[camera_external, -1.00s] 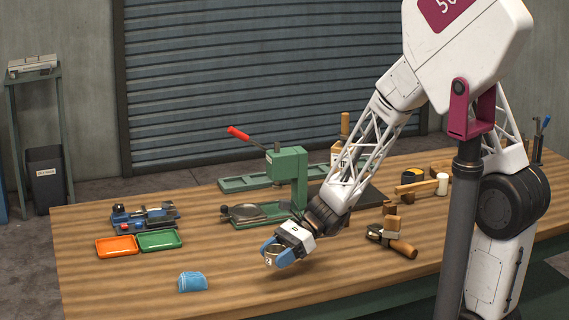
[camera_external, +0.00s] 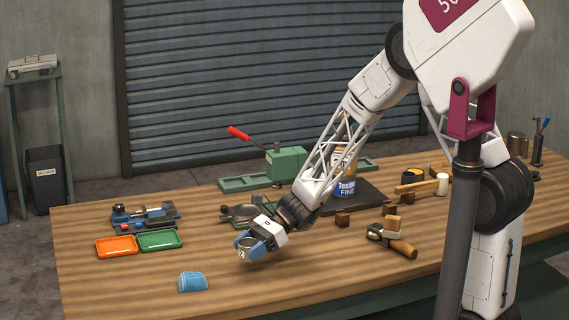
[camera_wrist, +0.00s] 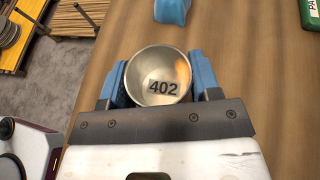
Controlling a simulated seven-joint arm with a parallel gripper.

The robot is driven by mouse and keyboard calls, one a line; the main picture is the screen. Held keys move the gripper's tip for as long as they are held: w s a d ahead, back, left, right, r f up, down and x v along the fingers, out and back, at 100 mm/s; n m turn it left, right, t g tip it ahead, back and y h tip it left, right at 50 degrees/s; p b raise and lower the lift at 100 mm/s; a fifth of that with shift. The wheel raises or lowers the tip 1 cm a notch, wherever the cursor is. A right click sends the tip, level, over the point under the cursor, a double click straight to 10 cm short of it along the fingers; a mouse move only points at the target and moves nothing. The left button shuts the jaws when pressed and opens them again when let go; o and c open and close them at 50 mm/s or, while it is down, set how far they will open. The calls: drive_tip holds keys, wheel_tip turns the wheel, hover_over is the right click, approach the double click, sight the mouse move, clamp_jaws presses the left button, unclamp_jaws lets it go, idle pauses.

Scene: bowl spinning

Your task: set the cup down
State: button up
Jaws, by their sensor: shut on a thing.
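The cup (camera_external: 243,252) is a small metal cup marked with a dark number. My gripper (camera_external: 251,246) has blue fingers and is shut on it, one finger on each side. In the wrist view the cup (camera_wrist: 158,62) shows its open mouth, with "402" inside, between the blue fingers of my gripper (camera_wrist: 160,82). The cup appears upright and empty. It is over the wooden table (camera_external: 120,285); whether its base touches the wood I cannot tell.
A blue cloth-like item (camera_external: 193,282) lies left of the cup. An orange tray (camera_external: 116,247) and a green tray (camera_external: 159,240) are further left. A green lever press (camera_external: 287,163) stands behind my arm. Bare wood lies in front of the cup.

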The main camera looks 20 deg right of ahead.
hover_over(228, 264)
drive_tip(key=shift+f, duration=0.35)
idle(0.3)
drive_tip(key=shift+f, duration=1.75)
drive_tip(key=shift+f, duration=0.1)
drive_tip(key=o, duration=0.9)
